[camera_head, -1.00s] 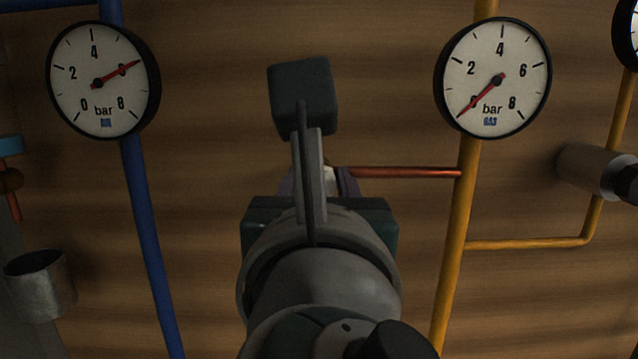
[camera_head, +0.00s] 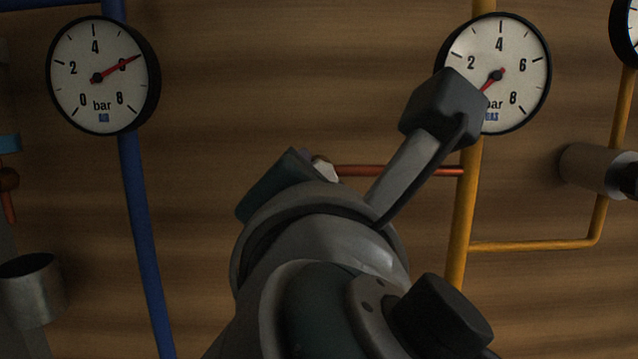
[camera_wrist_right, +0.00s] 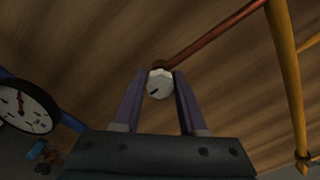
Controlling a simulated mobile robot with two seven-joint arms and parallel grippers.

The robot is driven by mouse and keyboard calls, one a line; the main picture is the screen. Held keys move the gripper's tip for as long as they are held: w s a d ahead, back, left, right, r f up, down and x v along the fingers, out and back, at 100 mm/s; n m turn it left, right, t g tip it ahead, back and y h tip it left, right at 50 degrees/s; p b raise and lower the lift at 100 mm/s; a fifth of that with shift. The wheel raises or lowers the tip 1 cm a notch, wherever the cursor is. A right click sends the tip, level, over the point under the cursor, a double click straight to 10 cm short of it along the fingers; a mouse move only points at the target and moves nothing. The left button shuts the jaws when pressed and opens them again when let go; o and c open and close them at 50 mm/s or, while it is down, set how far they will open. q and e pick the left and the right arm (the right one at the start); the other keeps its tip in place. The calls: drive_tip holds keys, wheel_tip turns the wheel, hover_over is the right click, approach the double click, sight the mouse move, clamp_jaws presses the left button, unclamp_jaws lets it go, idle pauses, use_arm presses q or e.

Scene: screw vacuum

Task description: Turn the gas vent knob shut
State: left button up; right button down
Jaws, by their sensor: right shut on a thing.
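The gas vent knob (camera_wrist_right: 159,84) is a small whitish faceted knob with a dark mark on its face, at the end of a copper-red pipe (camera_head: 400,171). My right gripper (camera_wrist_right: 160,77) has its two purple-grey fingers on either side of the knob and is shut on it. My left gripper is in neither view.
A yellow gas pipe (camera_head: 460,225) carries the gas gauge (camera_head: 520,60), partly covered by my wrist's camera block. Its visible needle points lower left. A blue pipe (camera_head: 143,230) with another gauge (camera_head: 95,90) stands left. A metal cylinder (camera_head: 592,170) is right.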

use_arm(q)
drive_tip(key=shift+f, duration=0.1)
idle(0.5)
use_arm(e)
drive_tip(key=shift+c, duration=2.3)
unclamp_jaws()
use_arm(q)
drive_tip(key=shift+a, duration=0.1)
